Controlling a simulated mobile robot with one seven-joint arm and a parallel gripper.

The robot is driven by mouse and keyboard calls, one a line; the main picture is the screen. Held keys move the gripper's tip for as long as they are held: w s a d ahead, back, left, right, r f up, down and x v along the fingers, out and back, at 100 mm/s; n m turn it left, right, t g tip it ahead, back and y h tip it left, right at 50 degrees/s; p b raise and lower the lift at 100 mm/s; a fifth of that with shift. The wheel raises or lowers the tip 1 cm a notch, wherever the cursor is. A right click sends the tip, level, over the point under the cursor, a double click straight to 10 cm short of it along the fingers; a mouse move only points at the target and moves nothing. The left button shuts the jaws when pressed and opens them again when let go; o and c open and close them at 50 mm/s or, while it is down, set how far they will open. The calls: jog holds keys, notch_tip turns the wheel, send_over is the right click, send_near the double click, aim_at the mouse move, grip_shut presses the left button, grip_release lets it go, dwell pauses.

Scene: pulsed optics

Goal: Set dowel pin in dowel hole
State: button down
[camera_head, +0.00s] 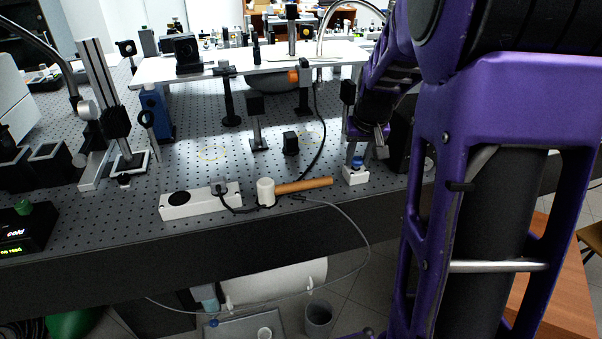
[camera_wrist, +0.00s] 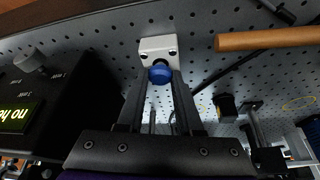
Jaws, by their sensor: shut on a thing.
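A small white block (camera_head: 355,175) with dark holes stands near the front edge of the perforated table, and it also shows in the wrist view (camera_wrist: 157,46). A blue round-headed piece, seemingly the dowel pin (camera_wrist: 160,73), is between the fingertips of my gripper (camera_wrist: 160,80). In the head view my gripper (camera_head: 357,150) points down right above the white block, and a bit of blue shows there. The blue head overlaps the block's lower edge in the wrist view. The pin's shank and the dowel hole are hidden, so I cannot tell whether the pin is in the hole.
A mallet with a white head (camera_head: 266,191) and wooden handle (camera_head: 305,185) lies left of the block. A black instrument with a green display (camera_wrist: 18,117) stands close beside my gripper. Optic posts (camera_head: 257,125) and a cable stand behind. The table's front edge is near.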

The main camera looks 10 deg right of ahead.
jog(key=shift+r+p, duration=2.85)
jog(key=shift+r, duration=1.05)
